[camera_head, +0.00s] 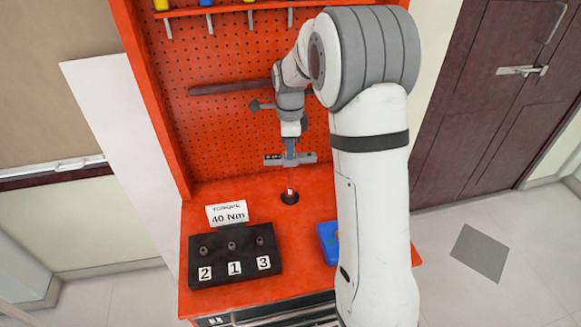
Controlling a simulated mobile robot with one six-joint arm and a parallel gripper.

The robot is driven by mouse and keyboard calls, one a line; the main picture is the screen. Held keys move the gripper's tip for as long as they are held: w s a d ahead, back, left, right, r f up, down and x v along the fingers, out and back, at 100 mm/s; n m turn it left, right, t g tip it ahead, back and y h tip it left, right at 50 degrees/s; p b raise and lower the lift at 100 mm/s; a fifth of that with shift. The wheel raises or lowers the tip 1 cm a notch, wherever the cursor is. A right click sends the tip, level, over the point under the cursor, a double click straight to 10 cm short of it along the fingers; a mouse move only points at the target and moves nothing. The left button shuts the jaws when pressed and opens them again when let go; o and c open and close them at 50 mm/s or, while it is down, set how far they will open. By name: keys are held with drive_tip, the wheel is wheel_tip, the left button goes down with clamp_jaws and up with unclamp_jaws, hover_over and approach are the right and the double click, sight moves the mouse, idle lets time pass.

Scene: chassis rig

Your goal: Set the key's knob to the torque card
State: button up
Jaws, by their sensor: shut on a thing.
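The torque card (227,213) is white, stands behind the black block and reads "TORQUE 40 Nm". My gripper (290,165) points down in front of the pegboard and is shut. My gripper is at the key's upper end, where the knob seems to be. The jaws hide the knob, and any setting on it is too small to read.
A black block (236,272) with several dark sockets and labels 2, 1, 3 sits front left on the bench (197,225). A blue object (327,240) is partly hidden by my arm. The red pegboard (220,130) rises behind, with a dark bar (230,88) across it.

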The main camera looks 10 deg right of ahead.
drive_tip(key=m, duration=0.3)
drive_tip(key=o, duration=0.6)
idle(0.5)
drive_tip(key=shift+r+p, duration=2.1)
drive_tip(key=shift+r, duration=0.9)
